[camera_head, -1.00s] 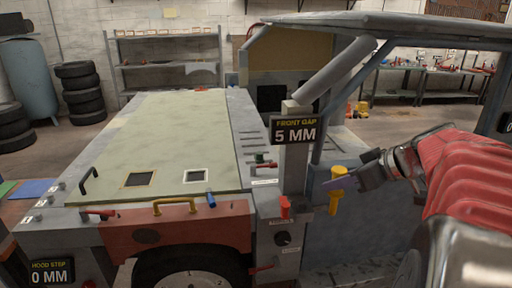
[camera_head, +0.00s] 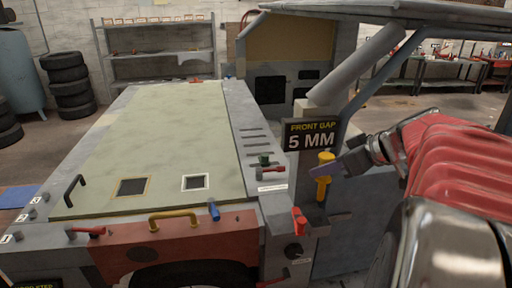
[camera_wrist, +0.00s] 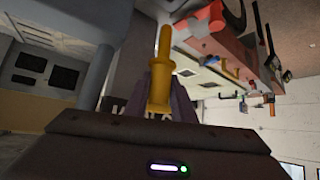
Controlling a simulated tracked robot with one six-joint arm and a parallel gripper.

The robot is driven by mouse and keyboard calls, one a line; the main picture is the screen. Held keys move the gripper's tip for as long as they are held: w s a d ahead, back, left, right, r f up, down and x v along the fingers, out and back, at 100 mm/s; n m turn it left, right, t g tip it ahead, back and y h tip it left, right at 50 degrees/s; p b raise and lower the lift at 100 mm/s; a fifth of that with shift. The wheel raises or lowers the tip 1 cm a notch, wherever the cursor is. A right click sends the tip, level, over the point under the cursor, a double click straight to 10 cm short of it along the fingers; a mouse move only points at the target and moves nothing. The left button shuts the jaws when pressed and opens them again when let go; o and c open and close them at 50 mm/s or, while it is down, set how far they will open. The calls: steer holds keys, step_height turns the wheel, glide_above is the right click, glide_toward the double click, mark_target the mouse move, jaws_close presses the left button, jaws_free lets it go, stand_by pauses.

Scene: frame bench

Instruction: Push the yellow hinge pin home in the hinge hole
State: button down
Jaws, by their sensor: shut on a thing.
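The yellow hinge pin (camera_head: 323,176) is held upright in my gripper (camera_head: 335,170), its wide head at the top and its thin shank pointing down. In the wrist view the pin (camera_wrist: 161,80) stands between the two purple-grey fingers of my gripper (camera_wrist: 160,100). The pin is beside the grey post under the "FRONT GAP 5 MM" sign (camera_head: 312,136). I cannot make out the hinge hole, nor whether the tip touches anything.
The vehicle's pale green hood (camera_head: 150,150) fills the left, with a yellow handle (camera_head: 173,218) at its front. A red clamp (camera_head: 299,220) sits left of the bracket. A diagonal blue-grey pillar (camera_head: 385,75) rises behind the pin.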

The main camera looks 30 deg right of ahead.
mark_target(324, 187)
steer(key=shift+s+d, duration=0.15)
steer(key=shift+s, duration=0.05)
steer(key=shift+f, duration=2.85)
steer(key=shift+f, duration=3.95)
stand_by(0.6)
steer(key=c, duration=1.4)
jaws_free()
